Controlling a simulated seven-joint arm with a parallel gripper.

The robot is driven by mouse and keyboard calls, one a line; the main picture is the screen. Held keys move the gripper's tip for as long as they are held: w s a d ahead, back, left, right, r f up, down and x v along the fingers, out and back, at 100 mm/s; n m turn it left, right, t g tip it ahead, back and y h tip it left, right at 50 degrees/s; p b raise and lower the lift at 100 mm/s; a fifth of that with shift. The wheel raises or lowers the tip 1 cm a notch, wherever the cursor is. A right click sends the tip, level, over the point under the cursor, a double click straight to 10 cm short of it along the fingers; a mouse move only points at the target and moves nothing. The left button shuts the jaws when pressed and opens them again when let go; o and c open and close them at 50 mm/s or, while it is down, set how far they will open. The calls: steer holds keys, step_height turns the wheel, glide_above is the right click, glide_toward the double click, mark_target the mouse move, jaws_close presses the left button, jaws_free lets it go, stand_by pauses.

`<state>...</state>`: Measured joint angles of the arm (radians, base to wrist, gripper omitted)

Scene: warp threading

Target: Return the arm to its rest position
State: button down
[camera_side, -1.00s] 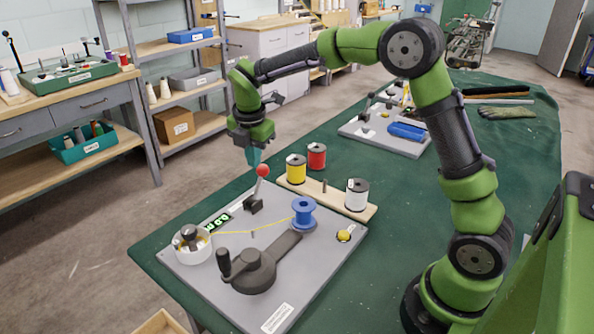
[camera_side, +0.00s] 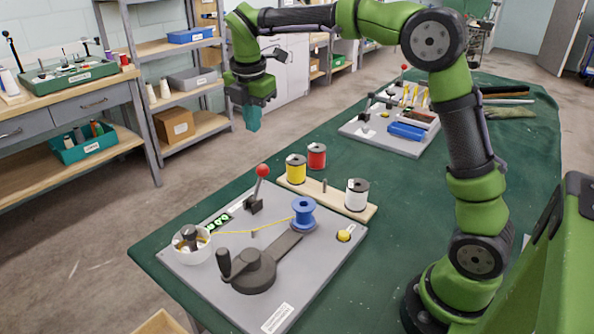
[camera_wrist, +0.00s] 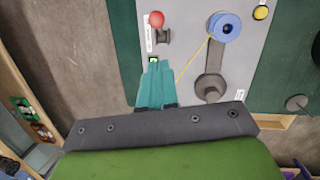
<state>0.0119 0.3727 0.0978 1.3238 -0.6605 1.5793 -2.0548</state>
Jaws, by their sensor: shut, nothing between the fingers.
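My gripper (camera_side: 252,118) is raised in the air above the far left edge of the table, with its teal fingers shut and empty, pointing down. It also shows in the wrist view (camera_wrist: 157,68). Below it and apart from it is the grey threading board (camera_side: 190,270). The board holds a red-knobbed lever (camera_side: 256,190), a blue spool (camera_side: 304,214), a dark crank (camera_side: 252,268) and a white round cup (camera_side: 192,245). A yellow thread (camera_side: 260,228) runs from the cup side to the blue spool. In the wrist view the red knob (camera_wrist: 156,19) and blue spool (camera_wrist: 224,27) are ahead of the fingers.
A wooden rack with yellow (camera_side: 296,168), red (camera_side: 317,156) and white (camera_side: 357,194) spools stands behind the board. A second board with a blue box (camera_side: 407,131) lies farther back. Shelves (camera_side: 165,50) and a workbench (camera_side: 60,110) stand at the left. The air around my gripper is clear.

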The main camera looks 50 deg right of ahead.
steer(key=s+a+m+t+y, duration=0.1)
steer(key=s+m+t, duration=0.1)
steer(key=s+m, duration=0.9)
steer(key=s+a+f+m+t+y, duration=0.1)
steer(key=s+a+m+t+y, duration=0.1)
steer(key=s+m, duration=1)
steer(key=shift+s+a+f+t+y, duration=0.15)
steer(key=shift+s+a+t+y, duration=0.15)
steer(key=shift+s+t, duration=0.35)
